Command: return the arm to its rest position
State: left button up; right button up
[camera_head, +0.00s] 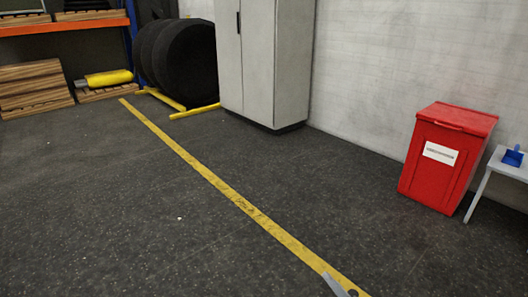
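A small grey pointed piece (335,284) shows at the bottom edge, right of the middle, over the yellow floor line.
A yellow line (215,181) crosses the dark, open floor. A red lidded bin (428,180) stands at right beside a light table (508,165) holding a blue item (513,156). A grey cabinet (258,60), black tires (185,65) and wooden pallets (35,88) stand behind.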

jog(key=s+f+m+g, duration=0.6)
jog(key=s+f+m, duration=0.3)
jog(key=s+m, duration=0.1)
pick_arm(q)
notch_tip(320, 180, up, 7)
jog(key=w+d+t+h+b, duration=0.1)
jog(key=d+t+h+b, duration=0.1)
jog(key=t+h+b, duration=0.3)
pick_arm(e)
notch_tip(320, 180, up, 8)
jog(key=w+a+t+y+b, duration=0.1)
jog(key=w+a+t+y, duration=0.1)
jog(key=a+t, duration=0.15)
pick_arm(q)
jog(key=s+a+r+g+y+p, duration=0.2)
jog(key=a+r+y+p, duration=0.3)
jog(key=p, duration=1.8)
notch_tip(320, 180, up, 4)
jog(key=shift+s+a+g+y, duration=0.2)
jog(key=shift+a+g+y, duration=0.1)
jog(key=shift+g+y, duration=0.45)
pick_arm(e)
jog(key=s+d+r+g+h, duration=0.2)
jog(key=d+r+h, duration=0.2)
jog(key=d+r, duration=0.3)
jog(key=shift+s+r, duration=0.15)
jog(key=shift+r, duration=0.5)
